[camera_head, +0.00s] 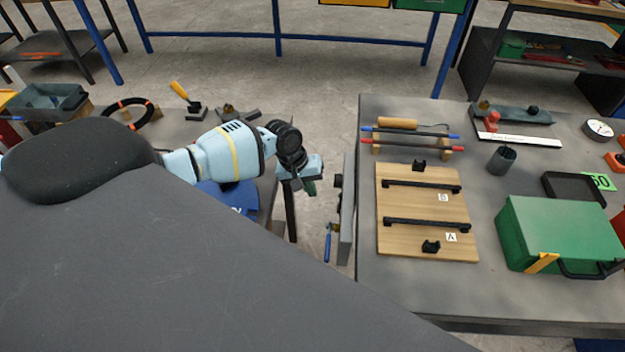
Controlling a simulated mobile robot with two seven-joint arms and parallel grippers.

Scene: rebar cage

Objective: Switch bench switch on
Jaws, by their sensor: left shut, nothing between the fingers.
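My left arm reaches in from the left, and my left gripper (310,187) is shut and empty, pointing down over the gap between two benches. Just to its right, a narrow grey panel (346,225) stands upright at the left side of the right bench (370,285). A small dark fitting (338,181) sticks out from the panel's left side. It may be the bench switch, but its face is turned away and I cannot tell its setting. The gripper appears a little left of this fitting; I cannot tell whether they touch. My right gripper is not in view.
A blue-handled tool (327,243) hangs beside the panel. The right bench holds a wooden board (420,205) with black handles, a green case (550,235) and a dark cup (502,160). The left bench holds a black ring (130,107). A dark grey shape fills the lower left.

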